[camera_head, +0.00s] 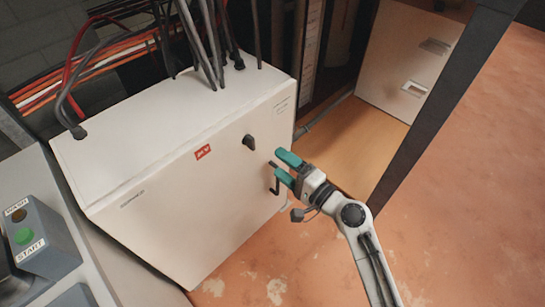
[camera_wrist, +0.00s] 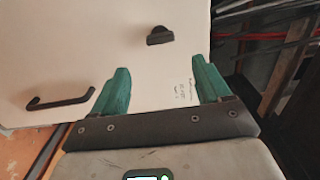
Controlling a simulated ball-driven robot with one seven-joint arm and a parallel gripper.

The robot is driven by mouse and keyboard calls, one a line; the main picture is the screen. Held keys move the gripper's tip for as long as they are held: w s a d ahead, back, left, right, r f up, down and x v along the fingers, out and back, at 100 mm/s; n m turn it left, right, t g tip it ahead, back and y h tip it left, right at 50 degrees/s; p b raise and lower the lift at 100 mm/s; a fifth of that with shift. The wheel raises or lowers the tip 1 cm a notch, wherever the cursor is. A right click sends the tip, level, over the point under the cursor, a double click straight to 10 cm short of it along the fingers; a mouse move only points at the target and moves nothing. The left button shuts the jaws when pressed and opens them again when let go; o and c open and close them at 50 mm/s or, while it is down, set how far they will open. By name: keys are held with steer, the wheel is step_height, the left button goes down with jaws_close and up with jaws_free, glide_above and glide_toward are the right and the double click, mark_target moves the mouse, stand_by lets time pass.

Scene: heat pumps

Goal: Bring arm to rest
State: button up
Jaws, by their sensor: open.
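My arm reaches up from the lower right in the head view. My gripper (camera_head: 284,168) has teal fingers and is in front of the right part of a white cabinet's face (camera_head: 190,215). In the wrist view my gripper (camera_wrist: 160,88) is open, with nothing between its fingers. The cabinet face (camera_wrist: 130,45) fills the space beyond the fingers. A black knob (camera_wrist: 160,36) is ahead of the fingers, apart from them. A black handle (camera_wrist: 60,103) is to the left of the left finger. I cannot tell whether a fingertip touches the cabinet.
Cables (camera_head: 200,40) rise from the cabinet's top. A grey control box (camera_head: 38,240) with a green START button is at the lower left. A dark slanted post (camera_head: 440,110) stands right of my gripper. Reddish floor (camera_head: 470,220) is open at the right.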

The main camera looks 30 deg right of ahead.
steer(key=shift+s+d, duration=0.15)
steer(key=shift+s, duration=0.3)
steer(key=s+f+n+g+h+p, duration=0.1)
steer(key=s+f+n+g+p, duration=0.1)
steer(key=s+n+g, duration=0.4)
steer(key=s+a+f+n+g+h+p, duration=0.1)
steer(key=s+n+g+p, duration=0.3)
steer(key=s, duration=0.9)
steer(key=f+n+g, duration=0.1)
steer(key=n+g, duration=0.1)
steer(key=shift+n+p, duration=0.3)
steer(key=shift+p, duration=0.05)
steer(key=s+d+g+h, duration=0.1)
steer(key=s, duration=0.2)
steer(key=s+d+r+n+g+h+p, duration=0.1)
steer(key=s+d, duration=0.1)
steer(key=s, duration=0.1)
steer(key=s+d+r+g+h, duration=0.1)
steer(key=s+g, duration=0.1)
steer(key=s, duration=0.1)
steer(key=shift+s+d+r+n+h, duration=0.2)
steer(key=shift+s+d+n+h, duration=0.1)
steer(key=shift+d+h, duration=0.1)
steer(key=shift+c, duration=0.2)
